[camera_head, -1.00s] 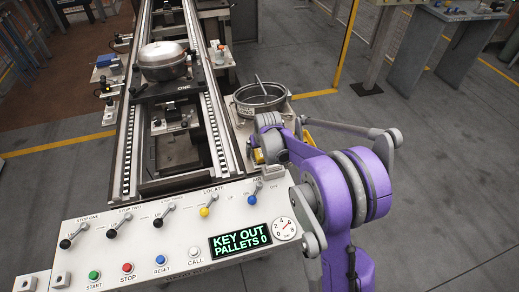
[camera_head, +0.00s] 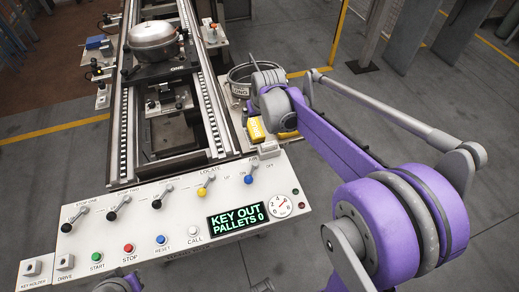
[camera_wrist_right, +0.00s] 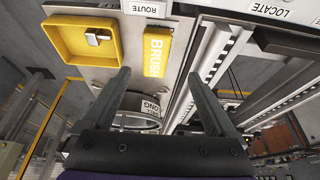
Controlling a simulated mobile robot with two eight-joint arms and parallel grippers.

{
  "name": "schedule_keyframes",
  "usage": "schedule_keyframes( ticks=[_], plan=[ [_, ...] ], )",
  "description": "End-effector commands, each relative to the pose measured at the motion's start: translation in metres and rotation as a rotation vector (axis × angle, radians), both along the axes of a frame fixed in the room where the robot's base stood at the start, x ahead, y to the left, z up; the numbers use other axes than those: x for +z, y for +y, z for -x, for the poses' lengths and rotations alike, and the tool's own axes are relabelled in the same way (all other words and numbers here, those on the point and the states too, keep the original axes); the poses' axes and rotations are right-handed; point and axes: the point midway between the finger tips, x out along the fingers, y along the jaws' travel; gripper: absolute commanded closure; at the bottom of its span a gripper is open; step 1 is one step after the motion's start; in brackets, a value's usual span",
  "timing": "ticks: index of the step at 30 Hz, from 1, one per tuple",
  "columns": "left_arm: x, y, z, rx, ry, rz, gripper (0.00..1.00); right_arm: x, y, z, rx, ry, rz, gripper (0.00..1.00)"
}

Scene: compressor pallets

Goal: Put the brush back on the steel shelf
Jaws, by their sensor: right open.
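A yellow piece lettered BRUSH (camera_wrist_right: 155,52) lies on a pale plate in the right wrist view; I cannot tell whether it is the brush or a label. A yellow block (camera_head: 257,130), apparently the same piece, shows in the head view below my right wrist. My right gripper (camera_wrist_right: 159,75) is open and empty, its fingertips on either side of the lettered piece's near end and apart from it. In the head view its jaws are mostly hidden behind the wrist. I cannot make out a steel shelf for certain.
A yellow tray (camera_wrist_right: 70,50) holding a small metal piece sits beside the lettered piece. A round open pot (camera_head: 240,78) stands behind my wrist. The conveyor (camera_head: 127,110), carrying a domed compressor (camera_head: 153,38), runs to the left. The control panel (camera_head: 130,235) lies in front.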

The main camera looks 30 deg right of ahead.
Motion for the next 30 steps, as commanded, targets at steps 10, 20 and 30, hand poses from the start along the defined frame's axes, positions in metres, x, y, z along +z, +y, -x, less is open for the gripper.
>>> schedule_keyframes(
  ticks=[10, 20, 30],
  plan=[
    [0.0, 0.0, 0.0, 0.0, 0.0, 0.0, 1.0, 0.002, 0.093, 0.143, 0.135, -0.034, 0.006, 0.08],
    [0.0, 0.0, 0.0, 0.0, 0.0, 0.0, 1.0, -0.035, 0.127, 0.233, 0.219, -0.06, 0.008, 0.08],
    [0.0, 0.0, 0.0, 0.0, 0.0, 0.0, 1.0, -0.039, 0.129, 0.238, 0.224, -0.063, 0.008, 0.08]
  ],
)
